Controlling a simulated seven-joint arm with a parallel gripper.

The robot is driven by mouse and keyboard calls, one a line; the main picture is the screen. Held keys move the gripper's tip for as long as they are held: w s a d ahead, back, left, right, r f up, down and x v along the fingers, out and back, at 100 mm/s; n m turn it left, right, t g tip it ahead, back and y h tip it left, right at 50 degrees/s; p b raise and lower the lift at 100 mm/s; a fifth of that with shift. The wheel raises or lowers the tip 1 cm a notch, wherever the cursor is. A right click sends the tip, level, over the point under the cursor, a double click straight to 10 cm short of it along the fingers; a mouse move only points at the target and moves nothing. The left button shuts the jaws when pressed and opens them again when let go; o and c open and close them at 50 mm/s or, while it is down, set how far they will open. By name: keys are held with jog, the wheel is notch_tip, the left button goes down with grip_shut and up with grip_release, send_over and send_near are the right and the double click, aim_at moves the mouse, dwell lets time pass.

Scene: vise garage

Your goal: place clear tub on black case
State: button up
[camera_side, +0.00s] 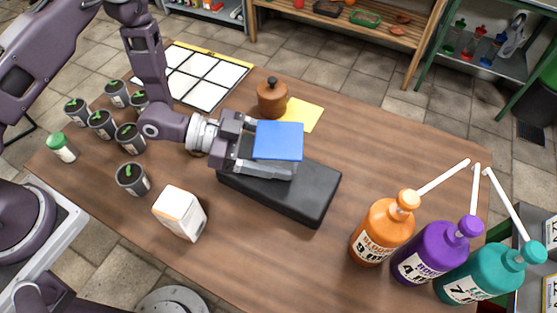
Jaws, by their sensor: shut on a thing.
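The clear tub with a blue lid (278,141) is in my gripper (262,152), which reaches in from the left and is shut on it. The tub is level, lid up, over the left and middle part of the black case (315,192). The black case lies flat on the wooden table, slanting from upper left to lower right. My fingers hide most of the tub's clear body. I cannot tell whether the tub's bottom touches the case or is just above it.
A brown lidded jar (272,98) and a yellow sheet (302,115) are behind the tub. A white carton (180,213) stands front left. Several potted seedlings (101,124) stand left. Orange (383,231), purple (437,251) and teal (490,272) pump bottles stand right. The table's back right is clear.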

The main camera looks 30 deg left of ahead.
jog(key=shift+f, duration=1.55)
jog(key=shift+f, duration=0.1)
jog(key=o, duration=1.9)
